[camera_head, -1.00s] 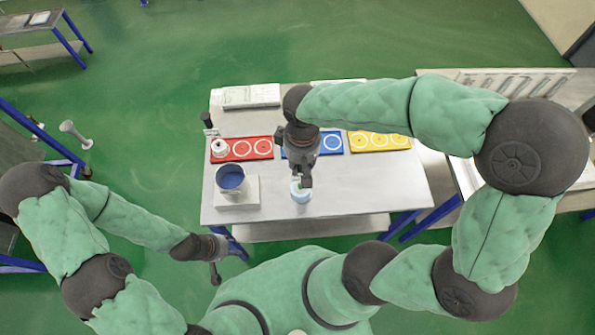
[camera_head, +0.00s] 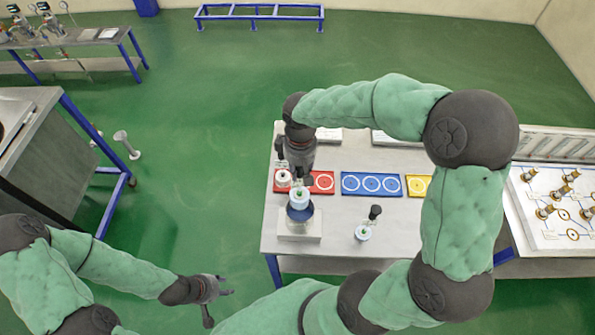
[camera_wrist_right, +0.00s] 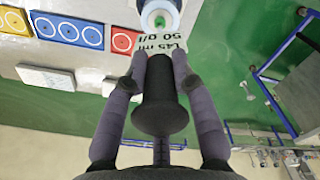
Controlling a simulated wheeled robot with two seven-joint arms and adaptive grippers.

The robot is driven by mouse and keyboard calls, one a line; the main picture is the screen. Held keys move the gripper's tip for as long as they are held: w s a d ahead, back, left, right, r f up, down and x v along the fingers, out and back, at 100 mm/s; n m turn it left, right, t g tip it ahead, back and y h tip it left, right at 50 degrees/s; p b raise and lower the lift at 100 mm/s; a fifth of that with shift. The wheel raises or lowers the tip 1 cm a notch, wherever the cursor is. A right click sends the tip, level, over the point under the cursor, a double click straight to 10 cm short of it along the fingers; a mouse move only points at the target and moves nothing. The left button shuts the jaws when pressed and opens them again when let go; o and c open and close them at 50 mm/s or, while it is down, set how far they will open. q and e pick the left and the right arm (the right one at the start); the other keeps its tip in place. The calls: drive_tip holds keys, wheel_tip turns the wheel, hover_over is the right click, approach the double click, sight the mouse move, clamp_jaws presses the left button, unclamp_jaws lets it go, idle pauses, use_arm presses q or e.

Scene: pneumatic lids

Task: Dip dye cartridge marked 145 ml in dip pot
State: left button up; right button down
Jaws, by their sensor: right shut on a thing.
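My right gripper (camera_head: 303,180) is shut on the black handle (camera_wrist_right: 160,100) of a dye cartridge. The cartridge is white with a green spot (camera_head: 299,197). The dip pot (camera_head: 300,214), dark blue inside, stands on a pale block (camera_head: 300,237) right below the cartridge. The cartridge overlaps the pot's mouth; I cannot tell whether its lower end is inside. My left gripper (camera_head: 226,286) is empty and looks open, left of the table's front.
Another white cartridge with a green spot (camera_head: 363,233) and black handle stands right of the pot. A white cartridge (camera_head: 283,178) stands on the red mat (camera_head: 322,182). Blue (camera_head: 371,184) and yellow (camera_head: 418,186) mats lie to the right. The table front between is clear.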

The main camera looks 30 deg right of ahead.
sight(301, 194)
wheel_tip(301, 194, down, 15)
drive_tip(key=b, duration=1.1)
drive_tip(key=shift+d+f, duration=0.15)
drive_tip(key=shift+f, duration=0.05)
drive_tip(key=shift+f+b, duration=0.4)
drive_tip(key=shift+f, duration=0.1)
drive_tip(key=shift+r, duration=0.1)
idle(0.5)
